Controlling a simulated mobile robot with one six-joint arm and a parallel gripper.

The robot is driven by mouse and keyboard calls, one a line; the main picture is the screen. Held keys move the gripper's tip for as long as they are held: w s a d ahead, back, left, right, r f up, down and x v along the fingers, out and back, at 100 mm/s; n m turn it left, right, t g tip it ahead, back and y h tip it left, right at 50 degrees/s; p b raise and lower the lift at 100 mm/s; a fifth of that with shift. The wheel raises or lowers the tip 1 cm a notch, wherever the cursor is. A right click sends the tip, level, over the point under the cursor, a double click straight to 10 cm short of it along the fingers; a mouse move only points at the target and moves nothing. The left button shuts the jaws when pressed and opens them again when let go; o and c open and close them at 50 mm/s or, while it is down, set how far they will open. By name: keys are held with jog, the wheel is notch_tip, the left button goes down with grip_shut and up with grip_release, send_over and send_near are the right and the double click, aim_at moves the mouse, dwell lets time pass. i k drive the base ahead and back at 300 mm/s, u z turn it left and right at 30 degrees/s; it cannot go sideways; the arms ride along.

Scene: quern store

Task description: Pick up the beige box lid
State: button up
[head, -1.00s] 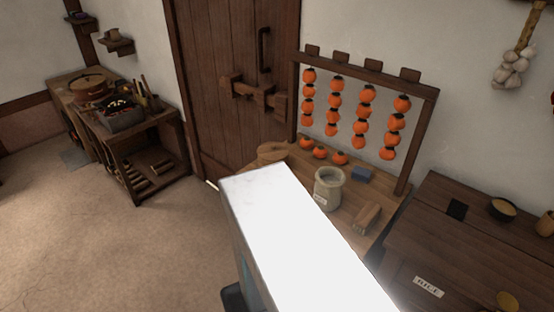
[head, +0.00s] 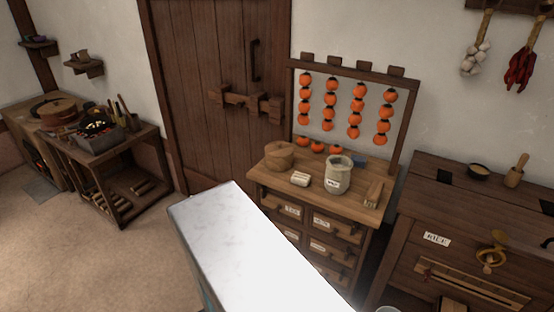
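A round tan wooden box (head: 280,160) stands at the left of the small drawer cabinet's top (head: 330,200), below the persimmon rack. Its upper part looks like a lid, but it is too small to be sure it is the beige box lid. A small pale roll-like bundle (head: 300,179) lies to its right. Another round wooden container (head: 61,109) sits on the bench at the far left. My gripper is not in view. A large white part of mine fills the lower middle and hides the cabinet's lower left.
The rack of hanging persimmons (head: 345,72) rises behind. A dark chest labelled RICE (head: 420,215) stands at right. Open floor (head: 90,255) lies at left.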

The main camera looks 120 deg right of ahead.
aim_at(276, 149)
jog(key=z, duration=0.05)
jog(key=i, duration=0.4)
jog(key=z, duration=4.85)
jog(key=i, duration=0.15)
jog(key=u, duration=2.1)
jog(key=i, duration=0.95)
jog(key=z, duration=0.05)
